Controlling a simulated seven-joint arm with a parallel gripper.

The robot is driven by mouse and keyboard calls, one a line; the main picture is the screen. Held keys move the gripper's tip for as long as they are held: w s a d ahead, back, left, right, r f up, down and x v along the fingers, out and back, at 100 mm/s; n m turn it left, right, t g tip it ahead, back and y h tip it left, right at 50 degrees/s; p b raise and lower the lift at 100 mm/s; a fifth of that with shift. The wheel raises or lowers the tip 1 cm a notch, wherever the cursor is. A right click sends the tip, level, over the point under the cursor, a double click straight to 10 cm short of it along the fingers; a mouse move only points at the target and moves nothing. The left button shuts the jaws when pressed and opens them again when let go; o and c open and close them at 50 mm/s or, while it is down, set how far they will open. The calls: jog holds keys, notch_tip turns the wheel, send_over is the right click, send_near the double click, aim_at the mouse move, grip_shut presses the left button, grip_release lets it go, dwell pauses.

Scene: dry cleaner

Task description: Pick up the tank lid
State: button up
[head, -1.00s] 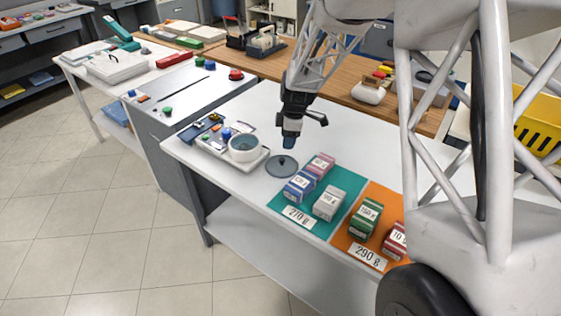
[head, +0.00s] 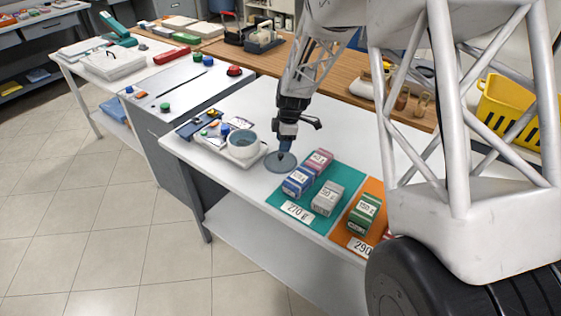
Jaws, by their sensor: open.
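The tank lid (head: 276,164) is a dark grey-blue disc lying flat on the white table. It is between the white tray with the pot and the teal mat. My gripper (head: 285,147) points down right over the lid, with its tips at or just above the lid's middle. The tips cover the lid's knob. Whether they touch the lid cannot be told from this view. The gripper is open.
A white tray (head: 222,150) holding a round pot (head: 243,144) stands left of the lid. Several labelled boxes, such as a blue box (head: 298,181), stand on the teal mat (head: 312,221) to the right. An orange mat (head: 346,238) lies further right.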

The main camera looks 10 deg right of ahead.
aim_at(281, 154)
jog(key=shift+f, duration=0.2)
jog(key=shift+a+f, duration=0.2)
jog(key=shift+f, duration=1.05)
jog(key=shift+a+f, duration=0.2)
jog(key=shift+f, duration=1)
grip_shut()
notch_tip(281, 154, up, 10)
